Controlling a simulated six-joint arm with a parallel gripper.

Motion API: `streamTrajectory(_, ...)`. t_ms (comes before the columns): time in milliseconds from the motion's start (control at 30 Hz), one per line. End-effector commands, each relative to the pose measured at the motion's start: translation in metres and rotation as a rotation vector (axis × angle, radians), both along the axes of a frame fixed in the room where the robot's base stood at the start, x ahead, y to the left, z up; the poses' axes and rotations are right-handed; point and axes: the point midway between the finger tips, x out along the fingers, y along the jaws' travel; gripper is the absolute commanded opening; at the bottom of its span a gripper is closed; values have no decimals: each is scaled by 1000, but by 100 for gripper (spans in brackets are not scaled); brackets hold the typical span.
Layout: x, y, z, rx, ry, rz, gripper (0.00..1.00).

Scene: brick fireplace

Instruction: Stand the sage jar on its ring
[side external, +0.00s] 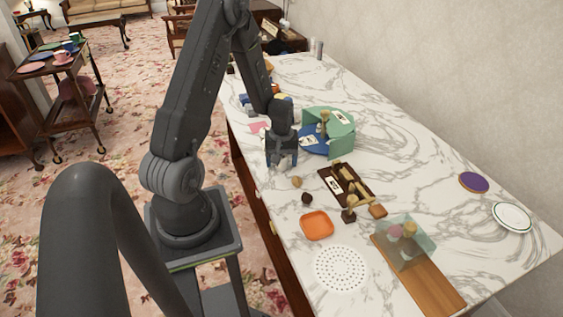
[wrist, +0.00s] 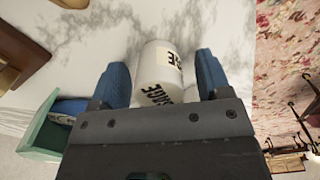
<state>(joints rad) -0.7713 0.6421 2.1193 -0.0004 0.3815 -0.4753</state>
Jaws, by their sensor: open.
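A white jar (wrist: 157,58) lettered SAGE shows in the wrist view between the blue fingers of my gripper (wrist: 162,70). The fingers are open, one on each side of the jar; I cannot tell whether either touches it. In the side view my gripper (side external: 281,163) points down over the marble table, left of the green-walled stand, and mostly hides the jar. I cannot make out the ring for the jar in either view.
A round blue base with green walls (side external: 342,130) and white labels stands close right of my gripper. A dark brown tray (side external: 333,184), an orange dish (side external: 317,225) and a clear box (side external: 404,243) on a wooden board lie nearer the camera.

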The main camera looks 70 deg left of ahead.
Motion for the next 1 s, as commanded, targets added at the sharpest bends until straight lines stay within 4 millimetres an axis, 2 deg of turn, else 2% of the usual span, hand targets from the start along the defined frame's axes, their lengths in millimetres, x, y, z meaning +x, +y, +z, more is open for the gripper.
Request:
streamTrajectory(267, 0, 0, -3, 2, -2, 0, 71)
streamTrajectory(867, 0, 0, -3, 2, -2, 0, 13)
streamTrajectory(1000, 0, 0, -3, 2, -2, 0, 12)
